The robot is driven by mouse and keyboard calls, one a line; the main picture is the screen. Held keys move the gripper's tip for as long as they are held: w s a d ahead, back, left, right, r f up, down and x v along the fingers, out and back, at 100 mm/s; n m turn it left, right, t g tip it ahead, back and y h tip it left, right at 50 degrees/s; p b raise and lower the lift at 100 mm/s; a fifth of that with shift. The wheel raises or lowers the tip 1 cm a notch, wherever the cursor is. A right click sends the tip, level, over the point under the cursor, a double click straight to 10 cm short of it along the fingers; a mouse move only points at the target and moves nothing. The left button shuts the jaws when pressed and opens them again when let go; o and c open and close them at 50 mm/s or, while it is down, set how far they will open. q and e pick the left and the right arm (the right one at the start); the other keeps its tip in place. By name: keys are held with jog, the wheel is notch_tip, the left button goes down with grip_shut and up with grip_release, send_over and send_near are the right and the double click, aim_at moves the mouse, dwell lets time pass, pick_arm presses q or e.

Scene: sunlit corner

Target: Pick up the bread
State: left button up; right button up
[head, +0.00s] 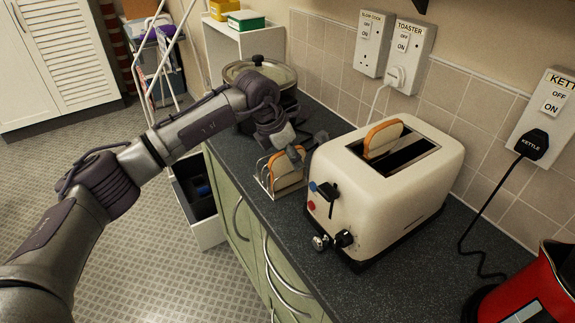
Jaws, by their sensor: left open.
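One slice of bread (286,170) stands upright in a wire toast rack (263,183) on the dark counter, left of the toaster. Another slice of bread (383,138) sticks up out of a slot of the cream toaster (387,190). My left gripper (305,150) is open just above and behind the slice in the rack, close to its top edge. I cannot tell whether a finger touches the bread. The gripper hides part of the slice's upper edge. My right gripper is not in view.
A lidded pot (262,72) stands behind my left gripper. A red kettle (530,290) is at the bottom right, its black cord lying on the counter (400,275). Wall sockets and plugs are behind the toaster. An open drawer (200,205) is below the counter at the left.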

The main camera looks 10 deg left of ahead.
pick_arm(q)
grip_shut()
dwell(0.3)
